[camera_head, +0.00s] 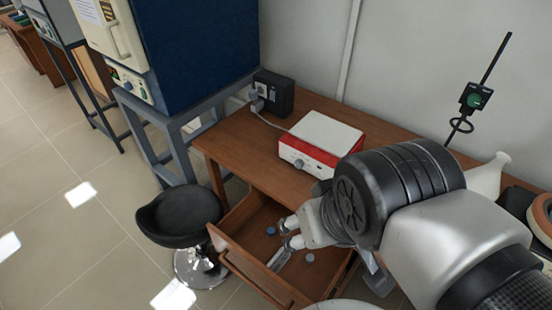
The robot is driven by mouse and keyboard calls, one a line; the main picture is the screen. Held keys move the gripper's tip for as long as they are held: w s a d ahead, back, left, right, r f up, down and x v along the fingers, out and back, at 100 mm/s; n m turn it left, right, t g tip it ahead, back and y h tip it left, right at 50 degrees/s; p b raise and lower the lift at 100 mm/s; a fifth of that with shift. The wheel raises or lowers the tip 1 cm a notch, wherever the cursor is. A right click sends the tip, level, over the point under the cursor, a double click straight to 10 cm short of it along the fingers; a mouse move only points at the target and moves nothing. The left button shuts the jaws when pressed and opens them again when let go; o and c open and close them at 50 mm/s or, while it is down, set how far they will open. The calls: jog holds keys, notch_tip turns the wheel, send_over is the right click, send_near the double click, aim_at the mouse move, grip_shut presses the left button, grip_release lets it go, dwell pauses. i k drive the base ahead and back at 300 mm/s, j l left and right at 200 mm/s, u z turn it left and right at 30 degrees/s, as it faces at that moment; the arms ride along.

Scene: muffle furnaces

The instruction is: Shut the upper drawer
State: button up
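The upper drawer is pulled out from under the brown wooden table (236,150). Its wooden front panel (252,268) faces the lower left, well away from the table. Inside lie a blue round cap (271,231), a grey-blue round piece (310,257) and a clear, slim object (279,261). My gripper (283,232) is over the open drawer, behind its front panel. Its two fingertips are apart with nothing seen between them. Whether they touch the drawer I cannot tell. My arm hides the drawer's right part.
A black stool (180,215) stands close to the drawer's left. A red and white device (321,143) and a black socket box (274,93) are on the table. A blue furnace (200,50) stands on a grey frame at the left. Tiled floor is clear at lower left.

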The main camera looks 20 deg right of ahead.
aim_at(242, 237)
jog(key=u, duration=0.5)
jog(key=l+u, duration=0.35)
jog(key=k+l+u, duration=0.1)
jog(key=l+u, duration=0.25)
